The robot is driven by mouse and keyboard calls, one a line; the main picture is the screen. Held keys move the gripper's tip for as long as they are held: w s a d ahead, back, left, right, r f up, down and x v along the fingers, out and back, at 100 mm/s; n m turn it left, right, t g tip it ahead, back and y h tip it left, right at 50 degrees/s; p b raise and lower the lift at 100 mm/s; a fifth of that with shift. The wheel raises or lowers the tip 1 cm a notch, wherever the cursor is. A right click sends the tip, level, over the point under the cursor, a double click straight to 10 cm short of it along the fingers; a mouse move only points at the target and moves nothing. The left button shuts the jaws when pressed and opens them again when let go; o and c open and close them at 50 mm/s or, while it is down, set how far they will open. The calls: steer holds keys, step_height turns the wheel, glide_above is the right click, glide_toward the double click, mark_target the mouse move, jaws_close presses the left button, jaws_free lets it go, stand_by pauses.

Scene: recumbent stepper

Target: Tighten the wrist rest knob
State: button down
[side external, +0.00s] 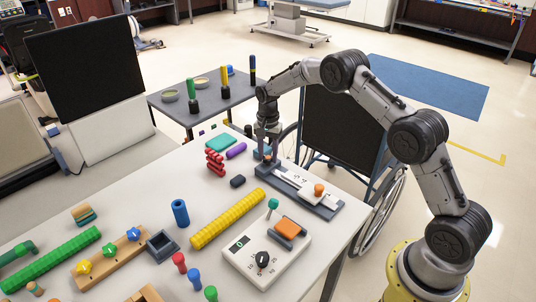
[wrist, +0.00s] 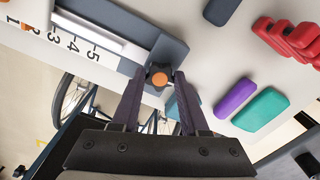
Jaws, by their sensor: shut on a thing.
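A grey sliding device (side external: 335,208) with a white numbered scale lies at the table's right edge. In the wrist view, its grey end block (wrist: 170,50) carries a small orange-topped dark knob (wrist: 159,79). My gripper (side external: 267,158) points down at the far end of this device, and its fingers (wrist: 159,75) are shut on that knob, one on each side. In the side view the fingers mostly hide the gripped knob. A second orange knob (side external: 318,189) stands on the device's slider, apart from my gripper.
A purple block (side external: 236,150), a teal block (side external: 221,142) and a red stacked piece (side external: 215,162) lie left of my gripper. A yellow ribbed bar (side external: 228,218) and a white dial box (side external: 265,250) are nearer the camera. A wheelchair (side external: 380,210) stands beyond the table edge.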

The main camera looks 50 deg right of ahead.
mark_target(268, 157)
steer(key=shift+m, duration=0.5)
steer(key=shift+c, duration=2.1)
jaws_free()
step_height(268, 157, up, 14)
